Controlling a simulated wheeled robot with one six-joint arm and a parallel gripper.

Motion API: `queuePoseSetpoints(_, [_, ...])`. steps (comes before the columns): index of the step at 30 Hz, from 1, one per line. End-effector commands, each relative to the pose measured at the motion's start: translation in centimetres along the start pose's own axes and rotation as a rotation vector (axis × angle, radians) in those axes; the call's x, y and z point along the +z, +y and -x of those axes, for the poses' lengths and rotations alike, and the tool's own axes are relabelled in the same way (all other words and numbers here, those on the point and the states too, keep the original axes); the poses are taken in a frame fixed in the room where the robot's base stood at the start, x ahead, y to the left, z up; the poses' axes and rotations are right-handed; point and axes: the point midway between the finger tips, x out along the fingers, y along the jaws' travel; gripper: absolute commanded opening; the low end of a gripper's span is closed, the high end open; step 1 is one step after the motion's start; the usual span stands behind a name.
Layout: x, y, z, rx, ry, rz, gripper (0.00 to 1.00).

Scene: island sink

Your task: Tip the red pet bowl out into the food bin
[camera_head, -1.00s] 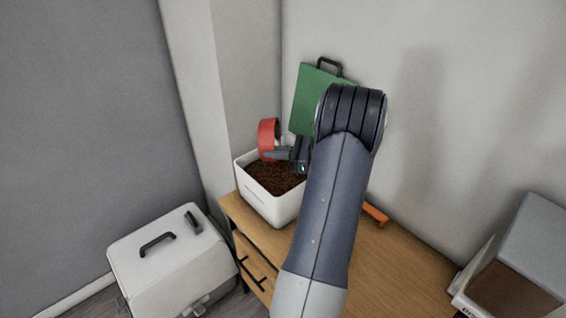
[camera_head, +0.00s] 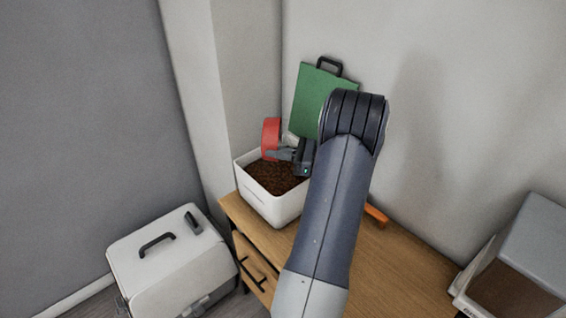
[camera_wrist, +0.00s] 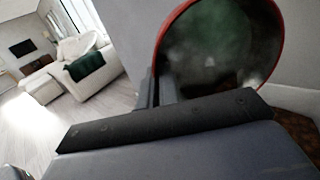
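The red pet bowl (camera_head: 271,138) is on its side above the white food bin (camera_head: 262,203), which holds brown food. My gripper (camera_head: 281,154) is shut on the bowl's rim and holds it over the back of the bin. In the wrist view the bowl (camera_wrist: 276,22) shows its dark, shiny inside; I see no heap of food in it, but its lower part is hidden behind my gripper (camera_wrist: 163,88). Brown food shows at that view's right edge.
A green panel with a black handle (camera_head: 312,101) leans on the wall behind the bin. The bin stands at the left end of a wooden cabinet (camera_head: 385,275). An orange object (camera_head: 376,214) lies behind my arm. A clear-sided container (camera_head: 515,285) is at right, a white carrier (camera_head: 165,262) at lower left.

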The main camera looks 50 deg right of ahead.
Motion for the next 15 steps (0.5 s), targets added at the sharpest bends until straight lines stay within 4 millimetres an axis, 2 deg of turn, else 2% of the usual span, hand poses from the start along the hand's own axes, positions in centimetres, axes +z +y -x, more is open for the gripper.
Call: queuePoseSetpoints(15, [-0.03, -0.05, 0.4, 0.0, -0.057, -0.005, 0.0])
